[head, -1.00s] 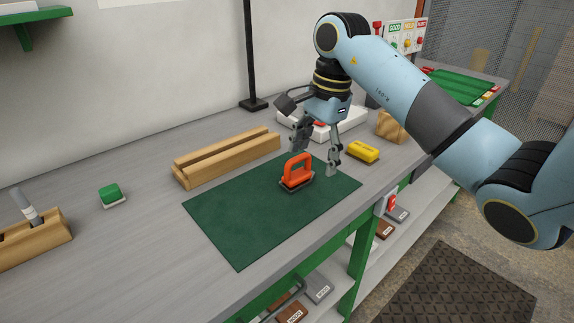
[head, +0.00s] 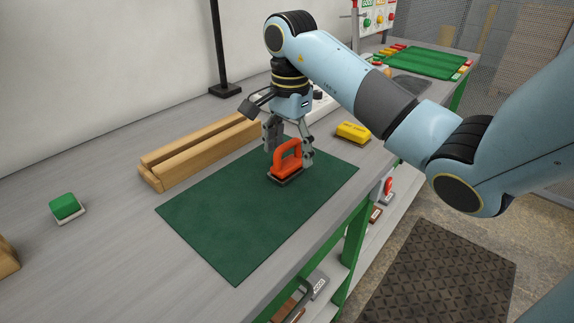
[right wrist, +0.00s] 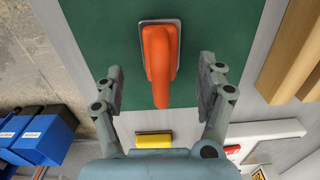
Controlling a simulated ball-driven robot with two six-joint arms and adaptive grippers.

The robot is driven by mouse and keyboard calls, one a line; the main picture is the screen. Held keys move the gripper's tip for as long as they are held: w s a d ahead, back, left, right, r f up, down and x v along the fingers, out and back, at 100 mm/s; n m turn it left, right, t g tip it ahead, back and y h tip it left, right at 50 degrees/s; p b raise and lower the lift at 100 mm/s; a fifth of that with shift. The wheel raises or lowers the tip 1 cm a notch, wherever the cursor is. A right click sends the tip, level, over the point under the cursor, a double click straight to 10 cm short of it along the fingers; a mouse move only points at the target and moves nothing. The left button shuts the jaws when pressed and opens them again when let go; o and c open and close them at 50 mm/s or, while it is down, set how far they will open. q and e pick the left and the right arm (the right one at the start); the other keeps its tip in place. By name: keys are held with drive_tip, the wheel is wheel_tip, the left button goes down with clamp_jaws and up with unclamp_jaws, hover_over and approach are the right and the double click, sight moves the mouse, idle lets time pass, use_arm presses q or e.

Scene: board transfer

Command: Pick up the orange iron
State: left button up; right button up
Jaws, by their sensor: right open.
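The orange iron (head: 287,158) stands upright on the green mat (head: 235,215), with its dark base flat on the cloth. It also shows in the right wrist view (right wrist: 159,60). My right gripper (head: 289,157) is open and low over the mat, just behind the iron in the head view. In the right wrist view its two fingers (right wrist: 160,85) stand apart on either side of the iron's handle, with visible gaps on both sides. Whether the fingertips reach the mat is not clear. My left gripper is not in view.
A grooved wooden block (head: 200,152) lies behind the mat on the left. A yellow block (head: 353,132) sits right of the gripper. A green-topped block (head: 66,207) is at the far left. The front of the mat is clear.

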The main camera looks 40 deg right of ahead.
sight(288, 162)
wheel_tip(288, 162, down, 3)
drive_tip(key=shift+a+f+p, duration=0.15)
drive_tip(key=shift+p, duration=0.15)
drive_tip(key=shift+f, duration=0.15)
drive_tip(key=c, duration=0.4)
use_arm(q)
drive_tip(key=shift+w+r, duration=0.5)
use_arm(e)
drive_tip(key=shift+w, duration=0.1)
clamp_jaws()
